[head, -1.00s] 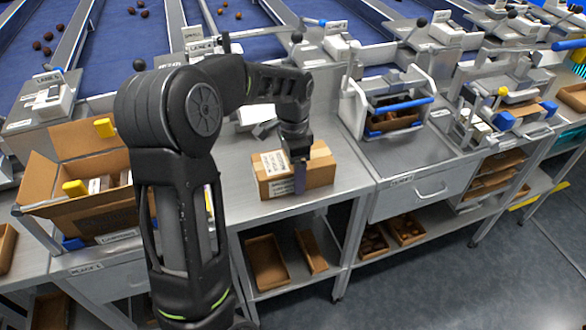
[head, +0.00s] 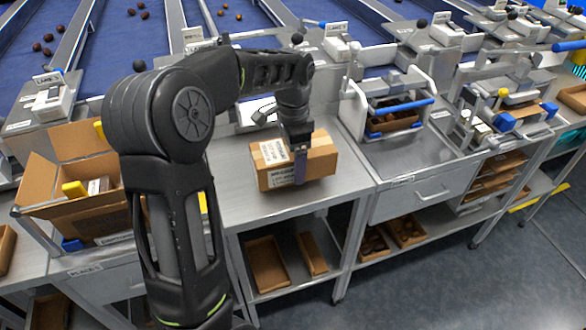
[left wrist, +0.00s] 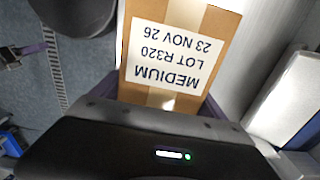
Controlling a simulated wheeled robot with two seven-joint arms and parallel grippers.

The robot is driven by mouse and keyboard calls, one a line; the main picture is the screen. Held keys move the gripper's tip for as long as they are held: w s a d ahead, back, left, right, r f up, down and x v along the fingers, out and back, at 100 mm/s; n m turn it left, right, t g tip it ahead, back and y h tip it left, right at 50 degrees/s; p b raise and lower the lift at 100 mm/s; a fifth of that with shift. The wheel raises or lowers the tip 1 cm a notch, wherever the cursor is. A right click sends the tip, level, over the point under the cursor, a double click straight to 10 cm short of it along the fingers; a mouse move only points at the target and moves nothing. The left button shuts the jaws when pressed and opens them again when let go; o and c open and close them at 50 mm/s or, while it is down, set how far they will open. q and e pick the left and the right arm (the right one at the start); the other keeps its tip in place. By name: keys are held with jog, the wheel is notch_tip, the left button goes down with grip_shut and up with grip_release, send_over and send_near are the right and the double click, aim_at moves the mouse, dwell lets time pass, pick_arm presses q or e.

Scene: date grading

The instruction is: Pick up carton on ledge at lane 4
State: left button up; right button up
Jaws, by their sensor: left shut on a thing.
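A closed brown carton (head: 321,161) with white labels is held just above the grey metal ledge (head: 226,196) in the middle of the head view. My left gripper (head: 300,168) is shut on the carton, one finger showing against its near side. In the left wrist view the carton (left wrist: 150,92) fills the top middle, its white label reading MEDIUM, LOT R320, 23 NOV 26, upside down. My right gripper is in neither view.
An open carton (head: 84,212) with yellow-ended parts stands at left. A white frame station with a blue handle (head: 402,107) stands right of the ledge. Brown trays (head: 268,265) lie on the shelf below. Blue lanes (head: 115,50) run behind.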

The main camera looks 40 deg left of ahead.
pick_arm(q)
notch_tip(320, 180, up, 6)
jog(key=shift+r, duration=0.1)
dwell(0.8)
